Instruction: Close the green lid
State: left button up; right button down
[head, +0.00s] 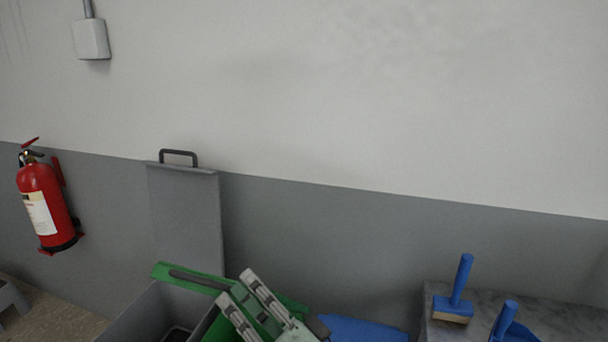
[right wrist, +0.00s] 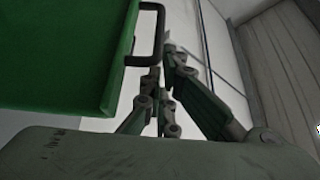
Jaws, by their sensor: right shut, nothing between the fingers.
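The green lid (head: 188,276) is at the bottom centre of the head view, tilted, with a dark bar handle. My right gripper (head: 235,286) lies over its right part and hides some of it. In the right wrist view the green lid (right wrist: 65,50) fills the upper left, with its dark handle (right wrist: 158,20) at its right edge. The shut, empty fingers of my right gripper (right wrist: 163,66) appear close to the handle's lower end; I cannot tell whether they touch it. My left gripper is not in view.
A grey lid (head: 185,215) with a handle stands upright against the wall, behind a grey bin (head: 140,318). A blue surface (head: 362,329) lies right of my gripper. A grey table (head: 560,318) holds blue brushes (head: 458,290). A fire extinguisher (head: 45,205) hangs at left.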

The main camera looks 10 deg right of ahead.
jog(key=s+a+f+b, duration=0.1)
jog(key=s+f, duration=0.2)
jog(key=f, duration=0.1)
jog(key=shift+s+a+f, duration=0.2)
jog(key=shift+s+f, duration=0.1)
dwell(1.1)
